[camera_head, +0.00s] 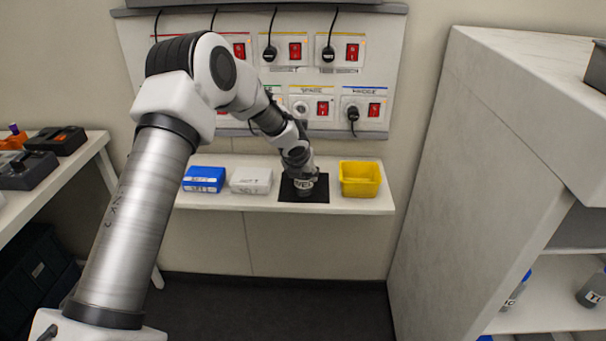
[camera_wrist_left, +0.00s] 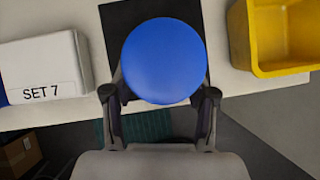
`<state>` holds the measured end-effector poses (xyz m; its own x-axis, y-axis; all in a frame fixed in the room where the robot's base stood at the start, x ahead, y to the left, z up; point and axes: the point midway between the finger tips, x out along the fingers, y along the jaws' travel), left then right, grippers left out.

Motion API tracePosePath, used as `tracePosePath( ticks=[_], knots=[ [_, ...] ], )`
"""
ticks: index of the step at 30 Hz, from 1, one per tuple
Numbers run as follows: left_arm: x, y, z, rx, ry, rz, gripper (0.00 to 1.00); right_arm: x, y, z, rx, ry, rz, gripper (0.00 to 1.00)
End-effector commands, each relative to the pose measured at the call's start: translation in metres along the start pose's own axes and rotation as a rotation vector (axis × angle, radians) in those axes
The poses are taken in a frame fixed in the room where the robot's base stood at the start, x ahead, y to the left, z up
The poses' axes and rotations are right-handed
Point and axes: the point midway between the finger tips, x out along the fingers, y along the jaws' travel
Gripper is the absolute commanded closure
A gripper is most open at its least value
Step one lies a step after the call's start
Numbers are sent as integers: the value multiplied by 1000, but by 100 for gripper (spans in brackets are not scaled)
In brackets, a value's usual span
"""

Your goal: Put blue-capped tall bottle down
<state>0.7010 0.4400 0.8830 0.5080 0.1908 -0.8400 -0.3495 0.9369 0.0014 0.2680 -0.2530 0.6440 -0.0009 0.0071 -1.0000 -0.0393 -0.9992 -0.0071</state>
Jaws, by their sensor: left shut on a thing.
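The blue-capped tall bottle shows its round blue cap (camera_wrist_left: 164,60) in the left wrist view, between my left gripper's fingers. In the head view the labelled grey body of the bottle (camera_head: 304,184) shows over the black mat (camera_head: 317,193) on the shelf. My left gripper (camera_head: 301,170) is shut on the bottle from above; it also shows in the left wrist view (camera_wrist_left: 160,98). The bottle looks upright. I cannot tell whether its base touches the mat. The mat also shows in the left wrist view (camera_wrist_left: 122,20). My right gripper is not in view.
A white box (camera_head: 251,180) and a blue box (camera_head: 204,179) stand left of the mat. A yellow bin (camera_head: 360,179) stands close on its right. A socket panel (camera_head: 270,60) is on the wall behind. A tall white cabinet (camera_head: 490,150) is at the right.

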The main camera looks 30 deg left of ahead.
Motion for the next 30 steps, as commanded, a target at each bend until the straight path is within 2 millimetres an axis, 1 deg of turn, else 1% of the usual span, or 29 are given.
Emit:
tracePosePath(
  ticks=[9,10,12,20,23,24,26,29,30],
  knots=[
    [3,-1,-2,-1,-2,-1,87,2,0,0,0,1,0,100],
    [4,-1,-2,-1,-1,-1,40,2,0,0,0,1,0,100],
    [3,-1,-2,-1,-1,-1,18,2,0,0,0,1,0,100],
    [3,-1,-2,-1,-2,-1,18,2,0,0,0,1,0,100],
    [-1,-1,1,-1,-2,-1,18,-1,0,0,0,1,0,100],
    [-4,-1,0,-1,-2,-1,18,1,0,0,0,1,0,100],
    [-12,-1,1,-1,-4,-2,18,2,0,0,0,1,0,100],
    [-34,-1,0,-1,-5,-3,18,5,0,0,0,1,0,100],
    [-45,-1,1,-2,-4,-3,18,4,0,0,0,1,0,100]
  ],
)
